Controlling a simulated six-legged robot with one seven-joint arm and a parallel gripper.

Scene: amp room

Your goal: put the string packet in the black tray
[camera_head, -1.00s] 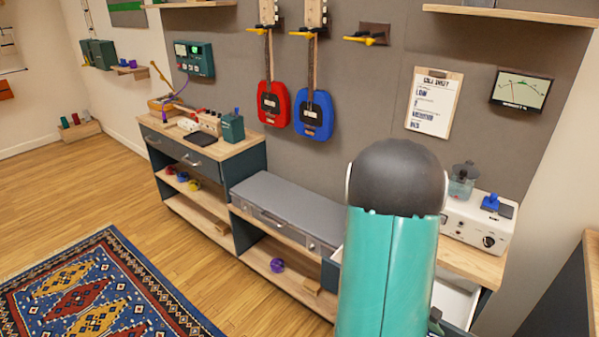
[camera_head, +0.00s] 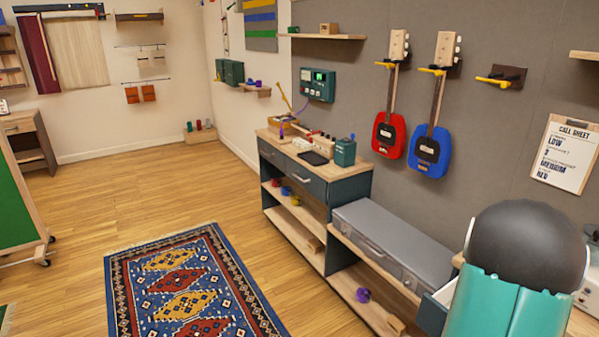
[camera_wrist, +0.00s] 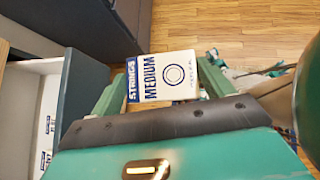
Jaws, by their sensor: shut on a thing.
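The string packet (camera_wrist: 162,76) is a white box with blue "STRINGS MEDIUM" lettering. My gripper (camera_wrist: 160,82) is shut on it, with one green finger on each side, and holds it above the floor beside the dark cabinet. In the head view my gripper and the packet are hidden behind my arm. A small flat black thing (camera_head: 314,157) lies on the wooden top of the left cabinet. It may be the black tray, but it is too small to be sure. My gripper is well apart from it.
An open white drawer (camera_wrist: 28,110) holds more packets at the left of the wrist view. A grey case (camera_head: 385,240) lies on the low bench. A teal box (camera_head: 344,152) stands right of the black thing. The wood floor and patterned rug (camera_head: 190,285) are clear.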

